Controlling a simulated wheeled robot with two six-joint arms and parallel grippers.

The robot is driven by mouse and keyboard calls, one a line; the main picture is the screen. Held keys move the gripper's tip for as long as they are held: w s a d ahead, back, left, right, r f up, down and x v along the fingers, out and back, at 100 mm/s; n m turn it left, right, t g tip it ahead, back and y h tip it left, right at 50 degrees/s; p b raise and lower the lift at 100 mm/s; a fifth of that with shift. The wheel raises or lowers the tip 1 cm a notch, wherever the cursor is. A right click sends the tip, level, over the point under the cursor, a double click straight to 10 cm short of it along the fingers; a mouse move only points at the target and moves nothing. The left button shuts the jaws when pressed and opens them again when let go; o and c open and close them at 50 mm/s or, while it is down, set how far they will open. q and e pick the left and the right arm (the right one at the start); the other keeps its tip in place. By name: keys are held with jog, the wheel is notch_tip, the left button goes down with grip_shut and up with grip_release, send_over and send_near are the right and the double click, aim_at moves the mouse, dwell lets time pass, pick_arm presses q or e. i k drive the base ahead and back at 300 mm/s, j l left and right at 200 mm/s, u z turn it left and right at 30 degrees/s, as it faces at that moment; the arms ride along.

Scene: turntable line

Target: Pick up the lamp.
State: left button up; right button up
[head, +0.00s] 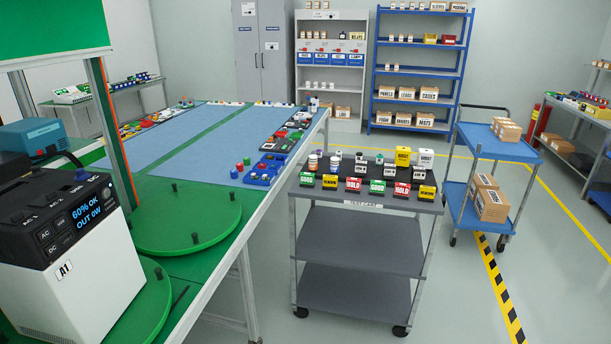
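I cannot pick out a lamp for certain; the small items on the grey test cart (360,259) and the long table are too small to tell. On the cart's top stand several small bottles and boxes, with a row of green, yellow and red cards marked GOOD, REWORK and HOLD along its front. At the left a white and black power unit (95,290) marked A1, its screen reading 60% OK OUT 0W, stands on a green turntable (153,315). Neither of my grippers shows in the head view.
An empty green turntable (190,225) with black pegs lies behind the unit. The long table (235,130) has blue mats and small parts along its edges. A blue trolley (463,200) with cartons stands right of the cart. Floor is clear around the yellow-black stripe.

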aim_at(312, 158)
jog(key=i+l, duration=0.3)
jog(key=i, duration=0.15)
jog(key=i+l+u, duration=0.1)
jog(key=u, duration=0.6)
